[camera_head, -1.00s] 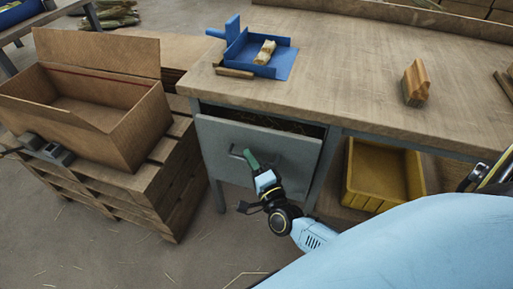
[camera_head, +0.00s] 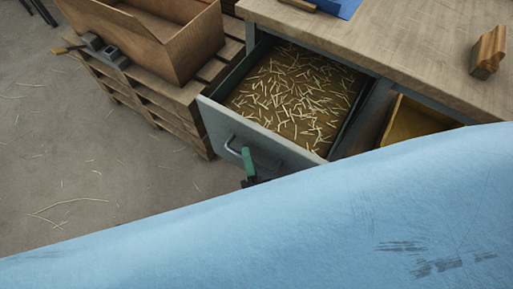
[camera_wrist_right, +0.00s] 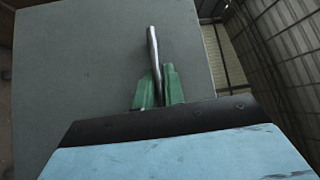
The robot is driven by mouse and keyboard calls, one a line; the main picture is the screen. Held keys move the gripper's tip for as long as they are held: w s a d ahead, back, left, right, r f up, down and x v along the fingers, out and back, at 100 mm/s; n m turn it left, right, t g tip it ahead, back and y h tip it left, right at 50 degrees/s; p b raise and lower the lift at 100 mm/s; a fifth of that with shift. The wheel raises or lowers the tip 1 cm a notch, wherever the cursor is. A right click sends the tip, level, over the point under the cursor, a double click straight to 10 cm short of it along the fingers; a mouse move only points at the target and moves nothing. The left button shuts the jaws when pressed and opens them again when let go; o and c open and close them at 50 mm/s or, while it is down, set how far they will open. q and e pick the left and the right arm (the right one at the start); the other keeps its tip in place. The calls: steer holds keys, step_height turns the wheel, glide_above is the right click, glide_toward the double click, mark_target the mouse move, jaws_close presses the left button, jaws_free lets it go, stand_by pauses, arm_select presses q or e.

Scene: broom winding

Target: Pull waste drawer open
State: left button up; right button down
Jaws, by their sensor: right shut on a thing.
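The waste drawer (camera_head: 212,113) is pulled out from under the workbench, with straw bits (camera_head: 296,94) scattered over its brown bottom. Its bar handle (camera_head: 232,146) is on the grey front. My right gripper (camera_head: 247,158) is at the right part of the handle, with its green fingertip showing and the rest hidden behind my blue arm. In the right wrist view, the green fingers (camera_wrist_right: 159,88) are shut on the metal handle (camera_wrist_right: 153,45), in front of the grey drawer face. My left gripper is not in view.
A cardboard box (camera_head: 185,45) stands on wooden pallets (camera_head: 165,108) left of the drawer. A yellow bin (camera_head: 415,122) is under the bench to the right. The workbench top (camera_head: 400,40) holds a wooden block (camera_head: 488,52) and part of a blue dustpan (camera_head: 340,8).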

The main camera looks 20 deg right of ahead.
steer(key=shift+s+a, duration=0.1)
steer(key=shift+a, duration=0.05)
steer(key=c, duration=1.5)
jaws_free()
steer(key=shift+r, duration=0.1)
